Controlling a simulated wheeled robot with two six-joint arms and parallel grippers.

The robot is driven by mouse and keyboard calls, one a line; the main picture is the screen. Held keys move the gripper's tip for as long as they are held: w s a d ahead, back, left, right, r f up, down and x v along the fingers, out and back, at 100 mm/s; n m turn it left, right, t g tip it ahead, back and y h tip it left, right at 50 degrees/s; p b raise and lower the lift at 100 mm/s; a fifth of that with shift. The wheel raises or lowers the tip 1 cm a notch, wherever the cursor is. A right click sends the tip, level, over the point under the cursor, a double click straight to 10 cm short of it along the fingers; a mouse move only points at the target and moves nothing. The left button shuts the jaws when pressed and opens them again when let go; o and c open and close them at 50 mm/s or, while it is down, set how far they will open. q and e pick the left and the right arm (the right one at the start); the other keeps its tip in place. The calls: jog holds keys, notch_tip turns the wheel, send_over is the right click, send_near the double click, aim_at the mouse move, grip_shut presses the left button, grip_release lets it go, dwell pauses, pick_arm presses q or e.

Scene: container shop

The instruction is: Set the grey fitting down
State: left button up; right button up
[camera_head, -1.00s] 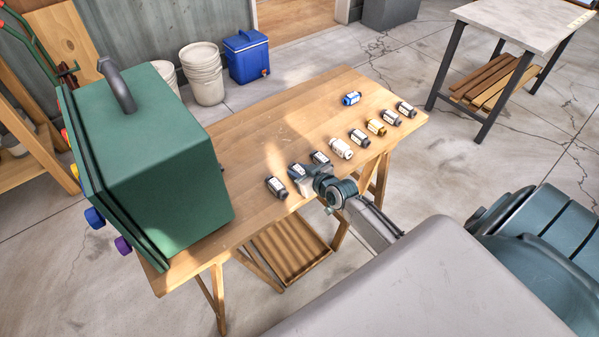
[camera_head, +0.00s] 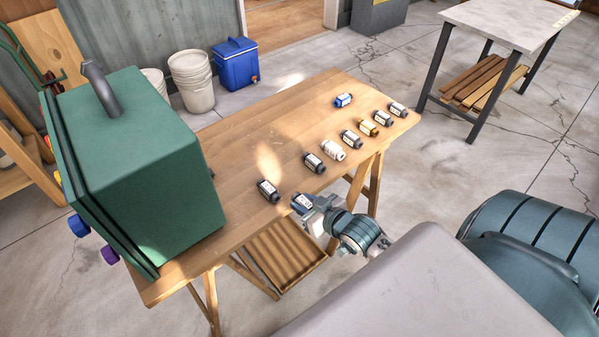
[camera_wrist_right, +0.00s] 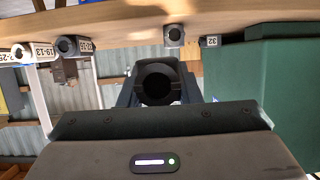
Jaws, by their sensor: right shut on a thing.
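My right gripper (camera_head: 312,212) is shut on a dark grey fitting (camera_head: 302,202) with a pale label, in front of the wooden table's (camera_head: 230,150) near edge. Whether it is over the tabletop or just off it, I cannot tell. In the right wrist view the held fitting (camera_wrist_right: 157,68) shows end-on as a dark round piece with a hole, between the jaws. Dark fittings (camera_head: 268,190) (camera_head: 314,162) lie on the table to either side of the gripper. My left gripper is not in view.
A row of fittings, including a white one (camera_head: 333,150) and a gold one (camera_head: 369,127), runs along the table's near edge. A blue one (camera_head: 343,100) lies behind. A large green case (camera_head: 150,170) stands at the table's left end. The middle is clear.

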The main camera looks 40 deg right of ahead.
jog(key=shift+s+a+r, duration=0.1)
jog(key=shift+s+a, duration=0.15)
jog(key=shift+s, duration=0.45)
jog(key=w+a+r, duration=0.5)
jog(key=r, duration=0.3)
jog(key=w+a+r+m+h, duration=0.1)
jog(key=w+a+r, duration=0.4)
jog(key=r, duration=0.3)
jog(key=shift+w, duration=0.35)
